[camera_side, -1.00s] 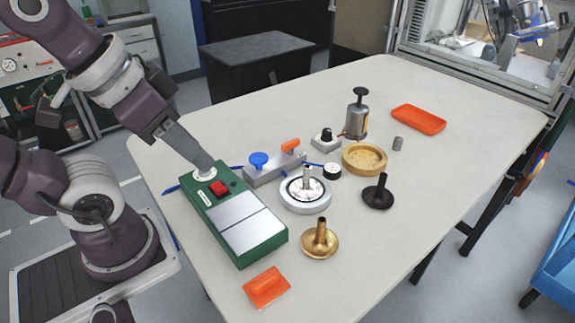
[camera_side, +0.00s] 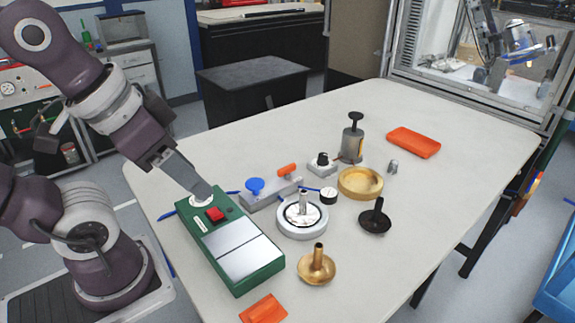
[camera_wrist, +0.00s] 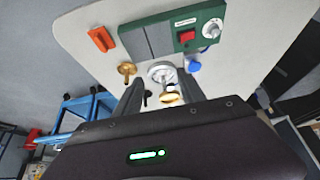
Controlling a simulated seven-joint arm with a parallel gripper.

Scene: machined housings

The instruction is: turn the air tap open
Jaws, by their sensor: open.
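A grey metal block (camera_side: 268,196) lies on the table with a blue round knob (camera_side: 254,186) at its left end and an orange lever (camera_side: 287,169) at its right end. Which of these is the air tap, I cannot tell for certain. The orange lever looks roughly in line with the block. My gripper (camera_side: 203,191) hangs left of the block, in front of the green box's white dial in the side view. In the wrist view my gripper (camera_wrist: 160,79) is open and empty, with the blue knob (camera_wrist: 193,64) just beyond the right finger; the orange lever is not clearly visible there.
The green box (camera_side: 236,250) with a red switch (camera_side: 215,214) stands left of the block.

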